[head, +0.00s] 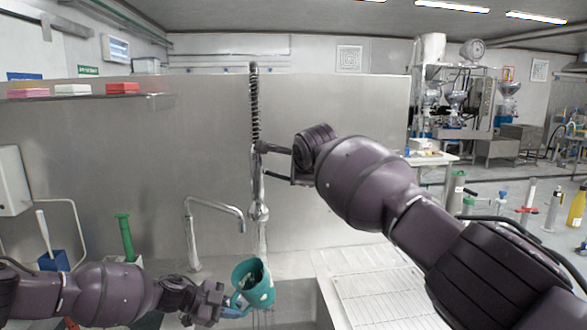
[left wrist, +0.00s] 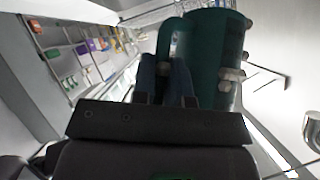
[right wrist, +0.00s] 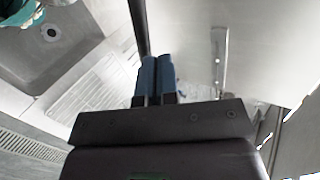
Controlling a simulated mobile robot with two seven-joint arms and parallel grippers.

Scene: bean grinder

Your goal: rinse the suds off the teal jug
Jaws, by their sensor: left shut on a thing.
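The teal jug (head: 243,271) is tilted under the spray head (head: 258,211), with whitish patches on it. A pale stream runs from the spray head to the jug, and drips show below it. My left gripper (head: 230,308) is shut on the jug's handle, which also shows in the left wrist view (left wrist: 168,38). My right gripper (head: 268,149) is at the hanging sprayer, beside its upright pipe. In the right wrist view its blue fingers (right wrist: 156,78) are together, close to a dark bar; I see nothing between them. The jug's far side is hidden.
A bent tap (head: 215,204) stands left of the sprayer. A ribbed drainboard (head: 385,298) lies right of the sink basin (right wrist: 60,50). A green brush (head: 124,235) and a blue holder (head: 52,260) stand at the left. A steel splashback is behind.

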